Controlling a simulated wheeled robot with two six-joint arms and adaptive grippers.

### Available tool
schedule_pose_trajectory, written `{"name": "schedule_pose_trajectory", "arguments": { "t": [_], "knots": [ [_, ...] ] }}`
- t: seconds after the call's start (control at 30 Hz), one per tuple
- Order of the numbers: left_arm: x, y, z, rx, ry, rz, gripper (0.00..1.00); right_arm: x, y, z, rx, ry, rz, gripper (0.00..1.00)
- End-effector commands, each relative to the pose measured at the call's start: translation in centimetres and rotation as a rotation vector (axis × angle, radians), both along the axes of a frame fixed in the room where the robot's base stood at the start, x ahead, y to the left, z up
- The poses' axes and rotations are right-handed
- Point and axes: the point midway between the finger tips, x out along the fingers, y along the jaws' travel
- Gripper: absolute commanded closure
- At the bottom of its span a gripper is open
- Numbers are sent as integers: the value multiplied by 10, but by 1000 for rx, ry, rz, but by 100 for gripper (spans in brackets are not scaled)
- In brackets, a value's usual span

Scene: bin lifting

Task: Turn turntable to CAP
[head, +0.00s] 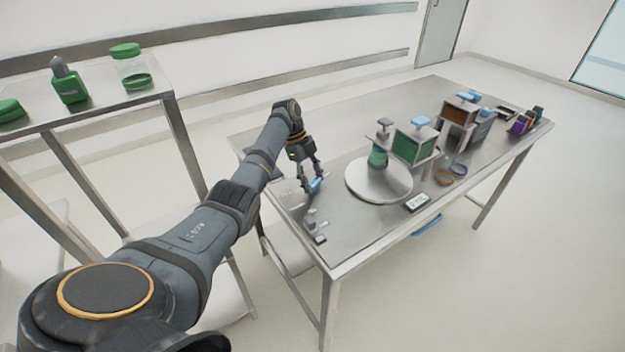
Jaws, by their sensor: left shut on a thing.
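The turntable (372,187) is a round, light metal disc on the steel table. A green container (377,156) stands at its far edge. My left arm reaches in from the left, and its gripper (314,181) points down just left of the disc. A small white label plate (417,202) with dark marks lies at the table's front edge, too small to read. My right gripper is out of view.
Box-like stations with a green panel (414,144) and an orange-brown panel (460,109) stand right of the disc. Small rings (444,178) lie nearby. Small grey fixtures (312,222) sit at the near left corner. A side shelf holds a green bottle (70,84) and a jar (132,70).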

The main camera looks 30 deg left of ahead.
Motion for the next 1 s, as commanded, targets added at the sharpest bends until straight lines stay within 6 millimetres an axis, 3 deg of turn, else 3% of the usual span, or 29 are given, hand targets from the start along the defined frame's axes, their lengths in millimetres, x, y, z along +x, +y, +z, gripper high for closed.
{"name": "schedule_pose_trajectory", "arguments": {
  "t": [0.07, 0.1, 0.27, 0.63, 1.0],
  "knots": [
    [0, -1, 0, -1, 0, -2, 75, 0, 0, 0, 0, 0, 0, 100],
    [0, -1, 0, -1, 0, -2, 42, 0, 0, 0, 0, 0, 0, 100],
    [0, 0, 0, -1, 1, -1, 21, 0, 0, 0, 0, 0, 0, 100],
    [0, 2, 5, 0, -2, 1, 21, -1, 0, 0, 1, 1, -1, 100],
    [0, 26, 63, 0, -1, 1, 21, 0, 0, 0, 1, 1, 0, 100]
  ]
}}
